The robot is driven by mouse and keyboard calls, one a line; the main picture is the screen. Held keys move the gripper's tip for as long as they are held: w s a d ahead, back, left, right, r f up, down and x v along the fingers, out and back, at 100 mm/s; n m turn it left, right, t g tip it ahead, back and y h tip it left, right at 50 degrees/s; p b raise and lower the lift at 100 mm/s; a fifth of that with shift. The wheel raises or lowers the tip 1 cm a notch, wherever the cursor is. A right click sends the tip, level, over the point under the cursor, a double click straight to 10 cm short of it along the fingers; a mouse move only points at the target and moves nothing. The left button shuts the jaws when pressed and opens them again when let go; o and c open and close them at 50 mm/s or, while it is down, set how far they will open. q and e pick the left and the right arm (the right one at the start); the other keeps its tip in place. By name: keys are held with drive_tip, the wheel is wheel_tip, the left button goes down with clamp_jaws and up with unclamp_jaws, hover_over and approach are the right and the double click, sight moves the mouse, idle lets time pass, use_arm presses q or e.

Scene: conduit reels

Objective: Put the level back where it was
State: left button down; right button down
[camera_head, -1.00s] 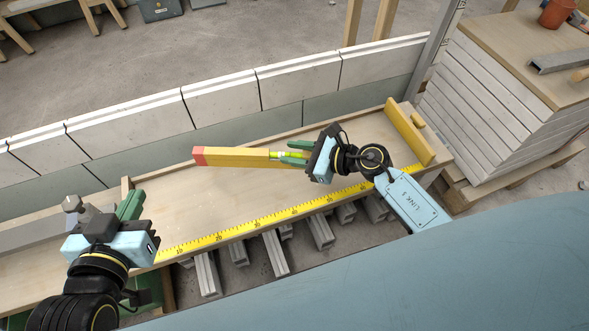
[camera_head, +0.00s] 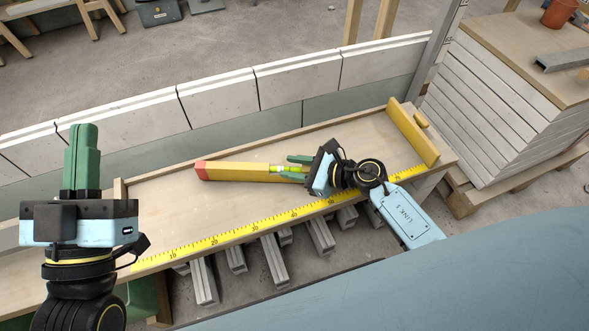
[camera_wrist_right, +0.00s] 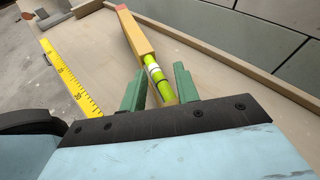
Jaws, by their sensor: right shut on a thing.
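The level, a yellow bar with a red end cap and a bright green vial, shows in the head view (camera_head: 235,171) over the middle of the wooden bench (camera_head: 165,215). My right gripper (camera_head: 293,168) is shut on the level at its vial end. In the right wrist view the level (camera_wrist_right: 137,38) runs away from between the green fingers of that gripper (camera_wrist_right: 160,85), its red end far off. I cannot tell whether it touches the bench top. My left gripper (camera_head: 81,155) is at the left, fingers toward the bench's back edge. Its fingers overlap, hiding any gap.
A yellow measuring tape (camera_head: 245,229) runs along the bench's front edge. A yellow wooden block (camera_head: 413,133) with a knob stands at the bench's right end. A pale block wall (camera_head: 215,98) runs behind. Stacked boards (camera_head: 490,110) stand at the right.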

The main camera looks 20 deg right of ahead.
use_arm(q)
drive_tip(key=shift+s+r+t, duration=0.2)
drive_tip(key=shift+r+t, duration=0.1)
use_arm(e)
drive_tip(key=shift+f, duration=0.1)
drive_tip(key=c, duration=1)
unclamp_jaws()
drive_tip(key=shift+c, duration=0.2)
